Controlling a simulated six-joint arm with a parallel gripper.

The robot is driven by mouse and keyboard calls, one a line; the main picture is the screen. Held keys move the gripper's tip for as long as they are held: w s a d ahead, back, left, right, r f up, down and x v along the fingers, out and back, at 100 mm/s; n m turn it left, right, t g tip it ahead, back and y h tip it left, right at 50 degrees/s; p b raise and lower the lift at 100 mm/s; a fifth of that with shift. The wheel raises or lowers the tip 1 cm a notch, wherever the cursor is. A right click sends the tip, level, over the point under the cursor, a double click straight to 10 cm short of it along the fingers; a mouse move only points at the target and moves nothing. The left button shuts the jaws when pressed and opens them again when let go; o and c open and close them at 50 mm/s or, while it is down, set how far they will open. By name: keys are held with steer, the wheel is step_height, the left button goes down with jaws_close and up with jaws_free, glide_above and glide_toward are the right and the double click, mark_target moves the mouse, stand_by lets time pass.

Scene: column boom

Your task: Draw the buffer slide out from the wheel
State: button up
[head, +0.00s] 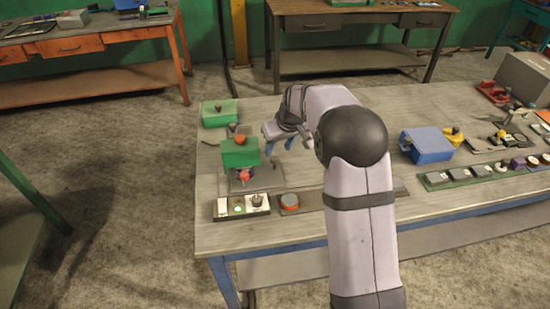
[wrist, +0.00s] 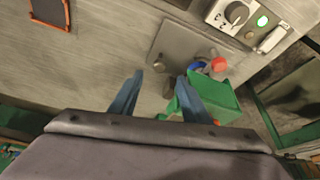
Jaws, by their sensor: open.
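A small machine with a green housing (head: 240,153) stands on a grey base plate (head: 266,181) near the bench's left end. It has an orange knob (head: 240,139) on top and a red knob (head: 245,175) low at the front. In the wrist view the red knob (wrist: 219,64) sits beside a blue round part (wrist: 198,66). I cannot tell which parts are the buffer slide and the wheel. My gripper (head: 284,144) is open and empty, right of the housing. In the wrist view one finger of my gripper (wrist: 161,78) overlaps the green housing (wrist: 222,104); contact cannot be told.
A green box (head: 219,113) lies behind the machine. A blue box (head: 426,145) and a strip of blocks (head: 480,174) are to the right.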

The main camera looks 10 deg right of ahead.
mark_target(275, 158)
steer(key=shift+w, duration=0.15)
steer(key=shift+f, duration=0.15)
steer(key=shift+p+x, duration=1.35)
steer(key=shift+x, duration=2.15)
jaws_close()
